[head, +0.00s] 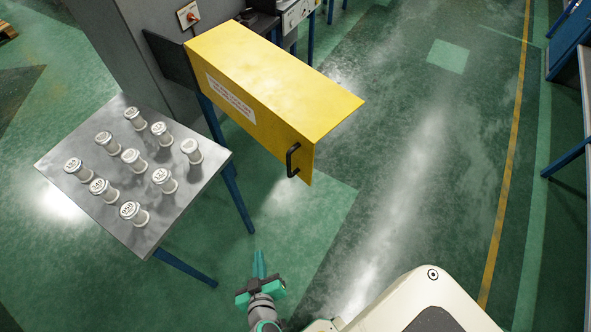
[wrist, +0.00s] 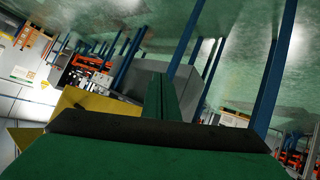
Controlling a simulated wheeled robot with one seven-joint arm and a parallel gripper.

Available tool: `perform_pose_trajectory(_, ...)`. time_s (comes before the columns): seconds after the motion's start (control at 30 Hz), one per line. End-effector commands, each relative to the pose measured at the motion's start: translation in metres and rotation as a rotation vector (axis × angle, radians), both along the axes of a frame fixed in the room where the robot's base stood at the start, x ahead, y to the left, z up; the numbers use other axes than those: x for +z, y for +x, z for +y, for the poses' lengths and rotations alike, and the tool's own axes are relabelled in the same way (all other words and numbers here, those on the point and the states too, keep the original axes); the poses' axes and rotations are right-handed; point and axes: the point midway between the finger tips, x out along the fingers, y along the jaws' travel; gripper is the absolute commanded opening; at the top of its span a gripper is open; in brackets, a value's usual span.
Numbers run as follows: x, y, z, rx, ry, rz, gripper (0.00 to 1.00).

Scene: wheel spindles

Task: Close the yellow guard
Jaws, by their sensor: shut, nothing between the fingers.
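The yellow guard (head: 270,90) is a long box-like cover with a white label on its side. In the head view it sticks out from the grey machine over the floor, swung away from the machine. Its black handle (head: 292,160) is on the near end. My gripper (head: 259,262) is below the handle in the picture, apart from it, with its green fingers together and empty. In the wrist view the fingers (wrist: 158,98) show closed, and a yellow surface (wrist: 85,105), likely the guard, shows to their left.
A metal table (head: 150,230) with several labelled white spools (head: 133,159) stands left of the guard. The grey machine column (head: 130,50) carries a red switch (head: 190,16). Open green floor lies to the right, with a blue-framed bench (head: 575,140) at the far right edge.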

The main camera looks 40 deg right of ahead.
Motion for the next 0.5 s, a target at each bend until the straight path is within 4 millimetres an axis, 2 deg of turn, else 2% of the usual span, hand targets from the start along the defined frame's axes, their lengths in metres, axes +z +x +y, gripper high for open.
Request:
perform_pose_trajectory(0.03, 0.005, 0.018, -0.010, -0.062, -0.031, -0.014, 0.00)
perform_pose_trajectory(0.13, 0.019, 0.041, -0.033, -0.211, -0.092, -0.048, 0.00)
perform_pose_trajectory(0.23, 0.045, 0.061, -0.052, -0.371, -0.149, -0.115, 0.00)
perform_pose_trajectory(0.4, 0.102, 0.080, -0.073, -0.655, -0.222, -0.290, 0.00)
perform_pose_trajectory(0.5, 0.135, 0.083, -0.077, -0.798, -0.246, -0.404, 0.00)
